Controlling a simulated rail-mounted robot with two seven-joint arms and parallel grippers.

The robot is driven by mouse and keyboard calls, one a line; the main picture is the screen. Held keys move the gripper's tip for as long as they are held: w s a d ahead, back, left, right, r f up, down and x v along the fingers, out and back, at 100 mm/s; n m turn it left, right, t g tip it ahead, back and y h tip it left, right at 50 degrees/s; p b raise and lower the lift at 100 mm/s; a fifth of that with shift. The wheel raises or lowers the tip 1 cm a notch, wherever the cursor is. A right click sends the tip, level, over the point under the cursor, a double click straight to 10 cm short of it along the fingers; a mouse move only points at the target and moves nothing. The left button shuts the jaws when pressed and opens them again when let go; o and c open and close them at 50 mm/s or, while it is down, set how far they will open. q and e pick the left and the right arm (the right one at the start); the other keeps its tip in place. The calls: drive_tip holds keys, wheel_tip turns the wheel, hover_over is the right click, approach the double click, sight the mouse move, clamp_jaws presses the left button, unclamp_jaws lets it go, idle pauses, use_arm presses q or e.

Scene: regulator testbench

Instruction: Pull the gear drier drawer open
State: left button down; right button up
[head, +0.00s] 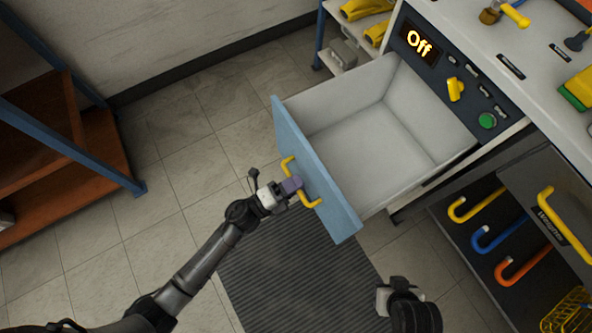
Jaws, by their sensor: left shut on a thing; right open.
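The gear drier drawer (366,142) stands far out from the cabinet, and its white inside is empty. Its light blue front (335,205) carries a yellow handle (311,202). My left gripper (292,187) is at the middle of this handle and shut on it; its fingers hide part of the bar. My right gripper (384,298) is open and empty, low in the picture, apart from the drawer.
A panel above the drawer has an "Off" display (419,42), a yellow switch (455,89) and a green button (487,121). A dark ribbed mat (290,265) lies below the drawer. A shelf (60,150) stands left; the tiled floor between is clear.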

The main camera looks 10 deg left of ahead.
use_arm(q)
drive_tip(key=shift+s+a, duration=0.15)
drive_tip(key=shift+s, duration=0.05)
drive_tip(key=c, duration=1.1)
unclamp_jaws()
drive_tip(key=shift+c, duration=0.2)
drive_tip(key=shift+a, duration=0.1)
drive_tip(key=p+v, duration=0.1)
drive_tip(key=v, duration=1.2)
drive_tip(key=shift+s+a+p, duration=0.25)
drive_tip(key=shift+p, duration=0.05)
